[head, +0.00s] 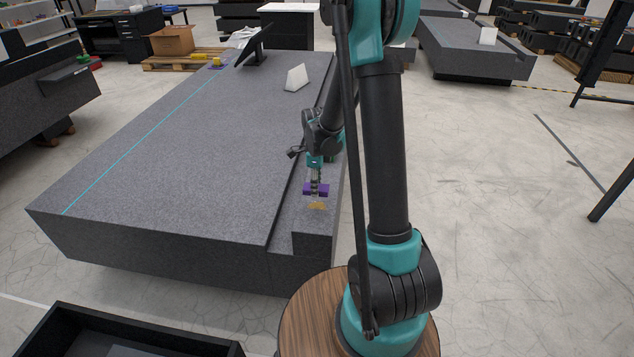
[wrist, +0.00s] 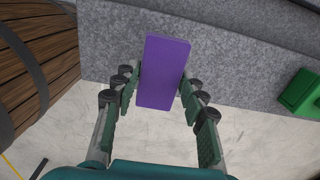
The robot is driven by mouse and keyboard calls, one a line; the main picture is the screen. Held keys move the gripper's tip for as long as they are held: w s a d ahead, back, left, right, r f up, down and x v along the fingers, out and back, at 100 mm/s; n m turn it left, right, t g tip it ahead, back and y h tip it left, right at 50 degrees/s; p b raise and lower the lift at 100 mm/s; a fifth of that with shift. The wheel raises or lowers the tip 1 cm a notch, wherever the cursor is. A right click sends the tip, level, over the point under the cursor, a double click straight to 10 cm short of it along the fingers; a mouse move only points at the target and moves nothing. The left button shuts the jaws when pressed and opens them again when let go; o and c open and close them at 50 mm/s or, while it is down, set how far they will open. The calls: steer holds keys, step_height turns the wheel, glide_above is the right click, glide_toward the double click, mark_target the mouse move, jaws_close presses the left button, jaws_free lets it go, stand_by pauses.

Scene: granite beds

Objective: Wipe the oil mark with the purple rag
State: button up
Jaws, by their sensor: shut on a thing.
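The purple rag (head: 323,189) is a block-like pad in the jaws of my gripper (head: 315,180), over the right-hand ledge of the near granite bed (head: 170,150). The oil mark (head: 317,206) is a small yellow-brown patch on that ledge, just on the near side of the rag in the head view. Whether the rag touches the granite I cannot tell. In the wrist view the rag (wrist: 164,70) sits between the two fingers of my gripper (wrist: 160,90), with grey granite behind it. The oil mark does not show there.
A white angled block (head: 296,78) and a dark tilted screen (head: 254,46) stand farther back on the bed. A black open bin (head: 90,320) is at the lower left. A green block (wrist: 301,93) shows at the wrist view's right. Floor right of my arm is clear.

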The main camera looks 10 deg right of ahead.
mark_target(310, 204)
step_height(310, 204, down, 5)
steer(key=shift+a+r, duration=0.1)
steer(key=shift+w+a, duration=0.2)
steer(key=shift+a, duration=0.35)
steer(key=shift+w+a, duration=0.2)
steer(key=shift+a, duration=0.3)
steer(key=shift+f, duration=0.2)
steer(key=shift+f, duration=0.45)
steer(key=shift+d, duration=0.15)
